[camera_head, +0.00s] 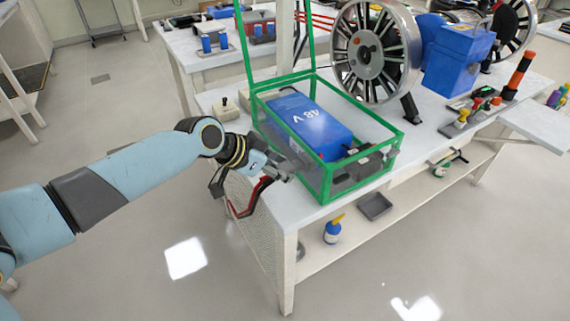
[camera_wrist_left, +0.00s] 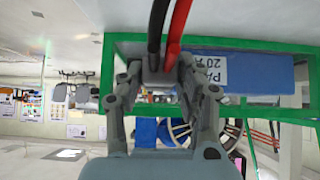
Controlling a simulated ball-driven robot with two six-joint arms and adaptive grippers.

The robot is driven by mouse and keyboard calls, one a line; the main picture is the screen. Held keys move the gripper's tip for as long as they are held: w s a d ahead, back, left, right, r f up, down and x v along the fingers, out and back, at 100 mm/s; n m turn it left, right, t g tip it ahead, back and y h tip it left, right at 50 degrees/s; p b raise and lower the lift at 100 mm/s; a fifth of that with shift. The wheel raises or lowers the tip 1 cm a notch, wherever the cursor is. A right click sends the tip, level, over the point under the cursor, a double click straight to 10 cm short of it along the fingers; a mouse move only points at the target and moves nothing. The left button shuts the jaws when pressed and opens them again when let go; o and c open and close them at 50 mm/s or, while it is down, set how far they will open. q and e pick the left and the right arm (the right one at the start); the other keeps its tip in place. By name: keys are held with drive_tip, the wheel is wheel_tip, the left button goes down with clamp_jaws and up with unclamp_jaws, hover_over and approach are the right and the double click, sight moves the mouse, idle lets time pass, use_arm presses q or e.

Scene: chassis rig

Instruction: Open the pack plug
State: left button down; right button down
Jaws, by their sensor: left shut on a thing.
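A blue battery pack marked 48 V (camera_head: 310,124) lies inside a green-framed, clear-walled box (camera_head: 326,180) on the bench. My left gripper (camera_head: 282,172) is at the near left corner of this box. In the left wrist view the gripper (camera_wrist_left: 157,78) is shut on a grey plug (camera_wrist_left: 156,70) with a black cable (camera_wrist_left: 157,30) and a red cable (camera_wrist_left: 177,30). The red cable (camera_head: 264,184) hangs below the gripper in the head view. The fingers hide much of the plug, so I cannot tell whether its halves are joined. My right gripper is out of view.
A spoked wheel (camera_head: 375,52) and a blue box (camera_head: 458,60) stand behind the green-framed box. Small tools (camera_head: 470,112) lie at the right. A bottle (camera_head: 334,229) and grey tray (camera_head: 374,206) are on the lower shelf. Floor at the left is clear.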

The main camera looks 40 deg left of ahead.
use_arm(q)
drive_tip(key=c, duration=0.9)
unclamp_jaws()
drive_tip(key=shift+r, duration=0.1)
drive_tip(key=shift+v, duration=5.9)
drive_tip(key=shift+d, duration=0.1)
